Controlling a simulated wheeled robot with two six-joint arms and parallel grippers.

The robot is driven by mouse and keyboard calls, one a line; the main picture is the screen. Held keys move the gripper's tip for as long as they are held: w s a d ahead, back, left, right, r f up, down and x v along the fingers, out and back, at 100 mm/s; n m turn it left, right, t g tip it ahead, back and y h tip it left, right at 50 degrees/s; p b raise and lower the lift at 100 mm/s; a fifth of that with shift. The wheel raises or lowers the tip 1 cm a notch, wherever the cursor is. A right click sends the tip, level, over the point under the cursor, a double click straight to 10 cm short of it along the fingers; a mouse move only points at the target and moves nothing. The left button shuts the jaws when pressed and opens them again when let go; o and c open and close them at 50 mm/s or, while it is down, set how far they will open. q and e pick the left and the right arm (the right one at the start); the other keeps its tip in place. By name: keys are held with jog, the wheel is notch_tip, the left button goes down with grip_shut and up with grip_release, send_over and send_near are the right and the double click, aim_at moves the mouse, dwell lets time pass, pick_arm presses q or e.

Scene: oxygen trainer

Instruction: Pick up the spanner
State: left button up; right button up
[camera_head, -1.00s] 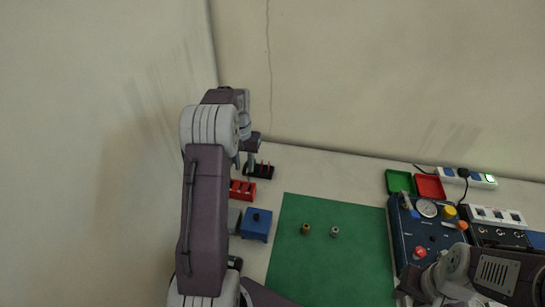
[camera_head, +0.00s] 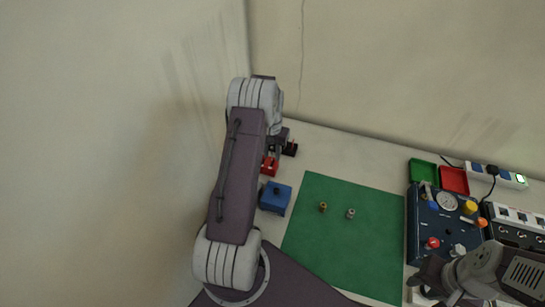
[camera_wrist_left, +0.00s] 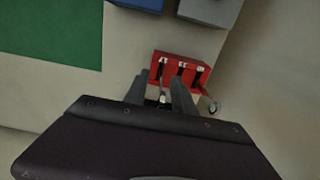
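A red rack (camera_wrist_left: 197,75) in the left wrist view holds slim metal tools in its slots; it also shows in the head view (camera_head: 268,167), partly behind my left arm. One tool (camera_wrist_left: 162,95) reaches between the fingertips, and another with a ring-shaped end (camera_wrist_left: 212,106) sticks out at the right. I cannot tell for sure which is the spanner. My left gripper (camera_wrist_left: 159,92) is at the rack with its fingers apart around the first tool; no contact is visible. My right gripper (camera_head: 425,284) is at the lower right, its fingers unclear.
A blue block (camera_head: 275,198) stands close to the rack, with a black holder (camera_head: 291,149) behind. A green mat (camera_head: 350,250) bears two small fittings (camera_head: 323,207). A blue gauge panel (camera_head: 425,215) and open green-and-red case (camera_head: 453,180) stand right. The wall is close behind.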

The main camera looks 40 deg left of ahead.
pick_arm(q)
jog(key=shift+a+f, duration=0.1)
jog(key=shift+f, duration=0.05)
grip_shut()
dwell(1.3)
